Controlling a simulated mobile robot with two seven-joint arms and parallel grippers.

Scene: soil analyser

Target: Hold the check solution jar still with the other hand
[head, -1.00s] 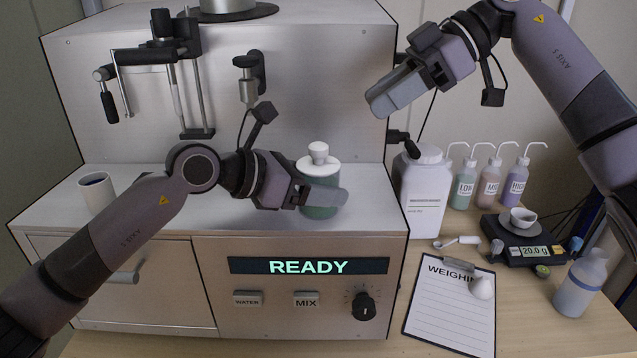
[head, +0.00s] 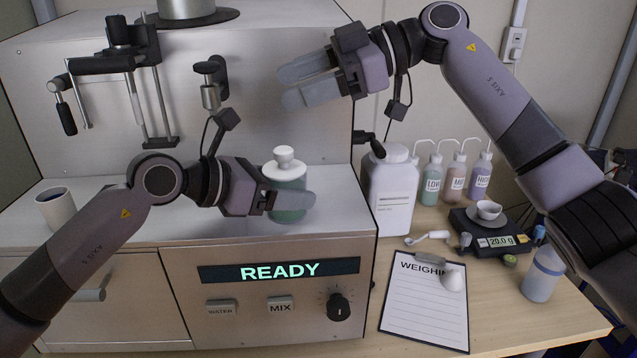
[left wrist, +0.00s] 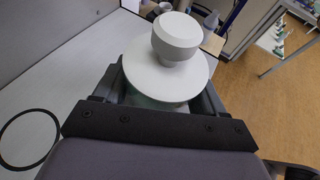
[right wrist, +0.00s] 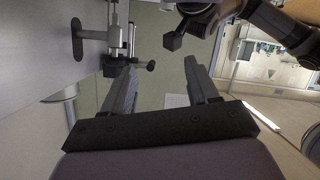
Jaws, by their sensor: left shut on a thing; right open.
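The check solution jar (head: 287,178) is green with a white lid and a round white knob. It stands upright on the machine's ledge in the head view. My left gripper (head: 296,203) is shut around the jar's body from the left, below the lid. In the left wrist view the jar's white lid (left wrist: 165,80) sits between the two fingers, and its body is mostly hidden. My right gripper (head: 305,82) is open and empty, up in front of the machine's back panel, above the jar. In the right wrist view nothing lies between its fingers (right wrist: 160,85).
The soil analyser's display (head: 279,270) reads READY. A white cup (head: 57,212) stands on the ledge's left. A large white bottle (head: 392,195), several wash bottles (head: 455,182), a balance (head: 495,240) and a clipboard (head: 425,305) are on the right. A dark nozzle (head: 368,143) juts near the white bottle.

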